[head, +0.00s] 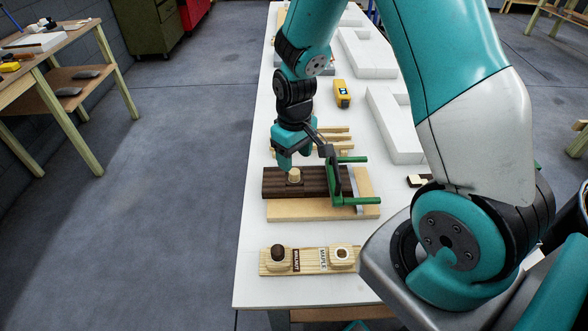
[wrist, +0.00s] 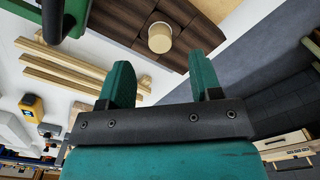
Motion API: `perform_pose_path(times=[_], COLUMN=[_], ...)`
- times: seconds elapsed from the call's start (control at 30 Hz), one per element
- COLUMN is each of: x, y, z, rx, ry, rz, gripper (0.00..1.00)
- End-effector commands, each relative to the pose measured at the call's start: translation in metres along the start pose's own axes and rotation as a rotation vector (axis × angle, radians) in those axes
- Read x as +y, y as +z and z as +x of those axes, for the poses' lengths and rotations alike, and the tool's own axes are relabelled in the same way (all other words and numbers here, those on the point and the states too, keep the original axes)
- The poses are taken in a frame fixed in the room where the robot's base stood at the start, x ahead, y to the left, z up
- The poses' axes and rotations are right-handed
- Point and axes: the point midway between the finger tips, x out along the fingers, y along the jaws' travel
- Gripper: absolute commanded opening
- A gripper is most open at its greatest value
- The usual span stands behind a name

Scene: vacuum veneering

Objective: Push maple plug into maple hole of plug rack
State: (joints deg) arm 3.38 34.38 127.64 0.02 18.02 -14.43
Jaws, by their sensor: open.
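The pale, round maple plug (head: 294,175) stands on the dark wood panel (head: 325,184), near its left end. It also shows in the wrist view (wrist: 160,38). My gripper (head: 287,162) is open and empty, close to the plug; in the wrist view its fingers (wrist: 165,66) are spread, with the plug beyond the gap between their tips. The plug rack (head: 309,268) lies at the table's near end. The maple hole (head: 342,255) is at its right, beside the MAPLE label, and appears as a pale ring with a darker centre. A dark plug (head: 277,254) sits at the WALNUT end.
A green-handled clamp (head: 349,203) stands across the panel and the light board (head: 295,210) under it. Light wood sticks (head: 340,130) and a yellow device (head: 342,94) lie farther back. White table surface (head: 290,232) is clear between the board and rack.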

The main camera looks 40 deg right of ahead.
Motion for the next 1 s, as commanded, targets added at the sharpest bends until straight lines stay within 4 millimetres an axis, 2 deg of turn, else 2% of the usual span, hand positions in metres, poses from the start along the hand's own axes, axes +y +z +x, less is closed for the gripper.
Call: perform_pose_path(times=[0.1,0.3,0.47,0.7,0.73,0.93,1.0], x=[0.0,0.0,0.0,0.0,0.0,0.0,0.0], y=[0.001,0.0,0.0,0.0,0.0,0.0,0.0], z=[0.023,0.048,0.056,0.057,0.057,0.056,0.056], rx=[-0.006,-0.001,0.0,0.001,0.001,0.001,0.001], ry=[-0.002,-0.001,0.0,0.0,0.0,0.0,0.0], rz=[0.0,0.0,0.0,0.0,0.0,0.0,0.0], gripper=[0.58,0.58,0.58,0.58,0.56,0.1,0.06])
